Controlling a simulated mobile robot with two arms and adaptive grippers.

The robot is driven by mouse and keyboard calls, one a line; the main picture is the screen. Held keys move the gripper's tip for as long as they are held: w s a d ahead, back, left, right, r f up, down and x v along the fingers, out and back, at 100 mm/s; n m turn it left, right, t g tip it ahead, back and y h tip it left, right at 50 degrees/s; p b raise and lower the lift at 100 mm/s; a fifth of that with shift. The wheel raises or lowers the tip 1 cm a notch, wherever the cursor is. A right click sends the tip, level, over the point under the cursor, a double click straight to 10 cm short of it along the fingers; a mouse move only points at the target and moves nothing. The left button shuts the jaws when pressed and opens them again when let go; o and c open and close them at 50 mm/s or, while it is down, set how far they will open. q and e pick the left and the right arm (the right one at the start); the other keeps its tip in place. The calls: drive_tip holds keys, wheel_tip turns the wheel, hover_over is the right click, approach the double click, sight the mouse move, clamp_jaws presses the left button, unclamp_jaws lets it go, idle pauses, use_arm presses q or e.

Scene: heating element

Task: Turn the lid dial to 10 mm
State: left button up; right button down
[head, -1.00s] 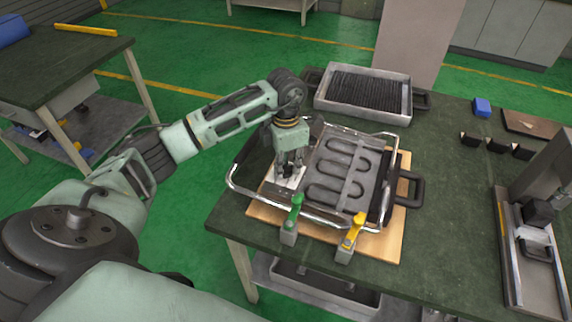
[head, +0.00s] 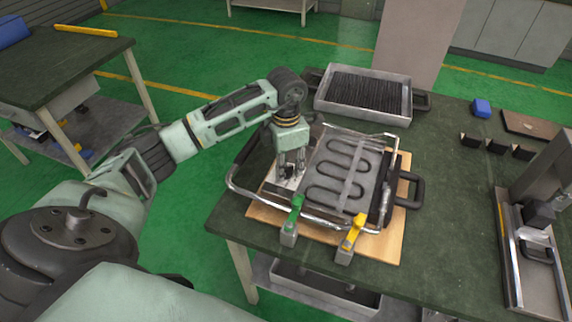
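The grill-like device (head: 345,178) with a looped heating element lies open on a wooden board (head: 392,245) on the dark workbench. A bright metal plate (head: 270,187) sits at its left side. My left gripper (head: 291,172) points down over this plate, with its fingers around or just above a small dark part that looks like the dial. The fingers hide most of that part, and I cannot read any scale or tell whether they grip it. My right gripper is not in view.
A green-handled clamp (head: 292,222) and a yellow-handled clamp (head: 352,238) stand at the board's front edge. A metal tray of dark rods (head: 366,95) is behind.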

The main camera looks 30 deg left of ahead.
sight(286, 167)
use_arm(q)
wheel_tip(286, 167, up, 12)
drive_tip(key=shift+f, duration=0.15)
idle(0.3)
